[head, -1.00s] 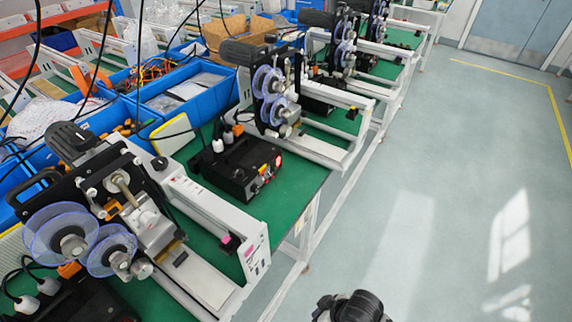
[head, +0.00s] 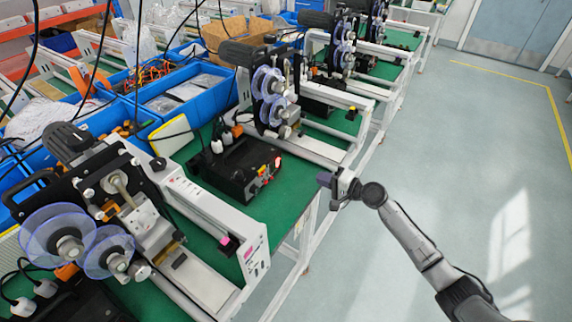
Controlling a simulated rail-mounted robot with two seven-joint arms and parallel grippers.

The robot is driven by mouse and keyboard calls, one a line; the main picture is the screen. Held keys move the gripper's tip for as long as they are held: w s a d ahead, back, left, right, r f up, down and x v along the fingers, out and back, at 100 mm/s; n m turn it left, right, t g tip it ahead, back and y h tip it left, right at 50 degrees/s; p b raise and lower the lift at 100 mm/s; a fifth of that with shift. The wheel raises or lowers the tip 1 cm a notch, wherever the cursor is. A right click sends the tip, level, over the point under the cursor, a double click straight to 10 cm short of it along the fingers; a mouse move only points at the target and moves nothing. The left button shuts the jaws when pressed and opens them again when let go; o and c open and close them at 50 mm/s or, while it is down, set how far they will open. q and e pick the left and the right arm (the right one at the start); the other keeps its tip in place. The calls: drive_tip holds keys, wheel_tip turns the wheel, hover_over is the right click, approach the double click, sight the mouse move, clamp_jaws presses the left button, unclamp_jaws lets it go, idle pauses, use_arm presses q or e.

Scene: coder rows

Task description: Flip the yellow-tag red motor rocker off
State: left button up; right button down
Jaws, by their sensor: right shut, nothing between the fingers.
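A black control box (head: 236,170) sits on the green bench top near the middle. Its front panel, facing right, carries a small red rocker (head: 277,162) at the far end, with small yellow and red marks (head: 266,173) beside it. Which tag belongs to which rocker, and the rocker's tilt, are too small to tell. My right gripper (head: 324,179) is to the right of the box, past the bench edge, pointing left toward the panel. It is shut and empty, apart from the panel. My left gripper is not in view.
A machine with clear purple discs (head: 62,236) stands at the front left, and a similar one (head: 270,85) stands behind the box. White rails (head: 215,215) cross the bench. Blue bins (head: 185,90) line the back. The floor at right is clear.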

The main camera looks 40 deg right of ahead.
drive_tip(key=shift+a, duration=0.1)
drive_tip(key=b, duration=0.2)
approach(279, 162)
drive_tip(key=x, duration=0.5)
drive_tip(key=shift+w+f, duration=0.2)
drive_tip(key=shift+f, duration=0.05)
drive_tip(key=shift+w+a+r, duration=0.15)
drive_tip(key=shift+w+a, duration=0.2)
drive_tip(key=shift+w, duration=0.4)
